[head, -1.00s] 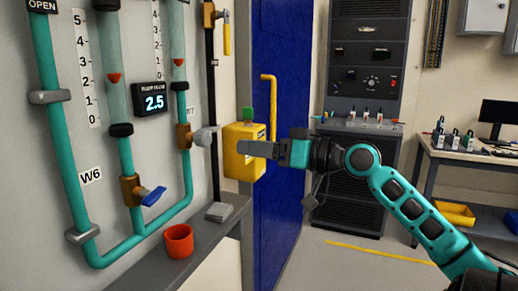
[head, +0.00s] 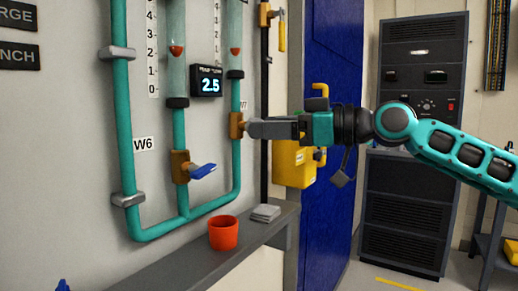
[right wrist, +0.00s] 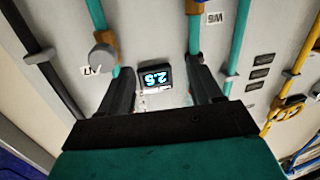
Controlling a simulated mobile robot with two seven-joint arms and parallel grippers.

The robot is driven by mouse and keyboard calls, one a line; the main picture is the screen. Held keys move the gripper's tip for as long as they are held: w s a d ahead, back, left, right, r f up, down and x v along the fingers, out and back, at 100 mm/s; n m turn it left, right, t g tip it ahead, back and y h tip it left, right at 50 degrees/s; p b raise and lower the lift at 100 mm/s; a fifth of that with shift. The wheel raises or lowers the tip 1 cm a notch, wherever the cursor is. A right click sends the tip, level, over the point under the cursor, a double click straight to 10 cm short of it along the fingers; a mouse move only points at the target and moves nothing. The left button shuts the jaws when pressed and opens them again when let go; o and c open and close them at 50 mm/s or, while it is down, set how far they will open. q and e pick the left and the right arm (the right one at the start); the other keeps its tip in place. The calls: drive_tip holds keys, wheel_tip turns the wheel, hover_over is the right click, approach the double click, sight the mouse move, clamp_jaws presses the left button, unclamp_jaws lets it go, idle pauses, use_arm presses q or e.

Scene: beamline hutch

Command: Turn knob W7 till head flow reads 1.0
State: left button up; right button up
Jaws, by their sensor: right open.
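Knob W7 is a grey round knob (right wrist: 103,57) on a brass valve body (head: 237,125) on the right-hand teal pipe. In the head view my right gripper (head: 252,128) covers the knob. In the right wrist view the open, empty gripper (right wrist: 162,72) has the knob outside its fingers, beyond the left one; I cannot tell any contact. The W7 label (right wrist: 92,70) shows beside the knob. The flow display (head: 207,81) reads 2.5; in the right wrist view the display (right wrist: 155,78) appears upside down between the fingers. My left gripper is out of view.
The blue-handled valve (head: 203,171) sits left of W7, near the W6 label (head: 144,144). A ledge (head: 180,270) below carries an orange cup (head: 223,233) and a grey stack (head: 265,213). A yellow box (head: 293,165) and blue door (head: 330,220) stand to the right.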

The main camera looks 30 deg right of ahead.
drive_tip(key=s+d+m+t+h+b, duration=0.2)
drive_tip(key=s+d+h+b, duration=0.1)
drive_tip(key=d, duration=0.5)
use_arm(q)
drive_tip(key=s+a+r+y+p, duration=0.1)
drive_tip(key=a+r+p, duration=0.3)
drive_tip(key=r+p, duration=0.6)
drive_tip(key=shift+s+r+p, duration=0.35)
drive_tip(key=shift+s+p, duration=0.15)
drive_tip(key=shift+p, duration=5)
use_arm(e)
drive_tip(key=shift+x, duration=6.55)
